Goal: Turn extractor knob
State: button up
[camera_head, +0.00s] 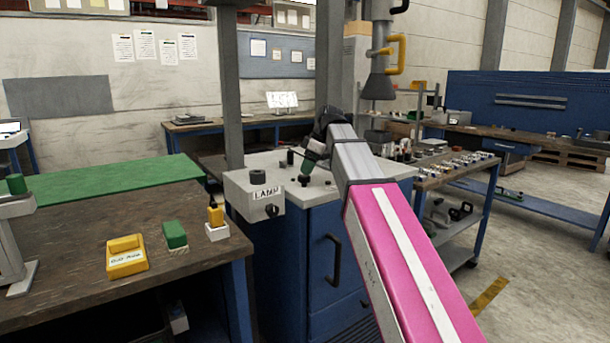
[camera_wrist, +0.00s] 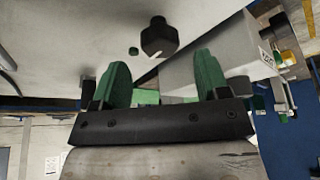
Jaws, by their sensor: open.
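A dark faceted knob with a pale pointer mark (camera_wrist: 158,38) stands on the white surface in the wrist view, beyond and between my fingertips, apart from them. No label on it can be read, so I cannot tell whether it is the extractor knob. In the head view, a dark knob (camera_head: 304,180) stands on the white cabinet top just below my gripper (camera_head: 311,158). My gripper, also in the wrist view (camera_wrist: 160,68), is open and empty, with its two green fingers wide apart. The arm hides part of the cabinet top.
A white box (camera_head: 250,191) with a label and front knob sits at the cabinet's left edge. A grey extractor hood (camera_head: 378,84) hangs behind. A wooden bench (camera_head: 70,235) is left; a cluttered cart (camera_head: 455,182) is right.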

aim_at(304, 178)
jog(key=shift+x, duration=1.8)
jog(key=shift+c, duration=0.4)
jog(key=c, duration=0.9)
jog(key=shift+o, duration=0.2)
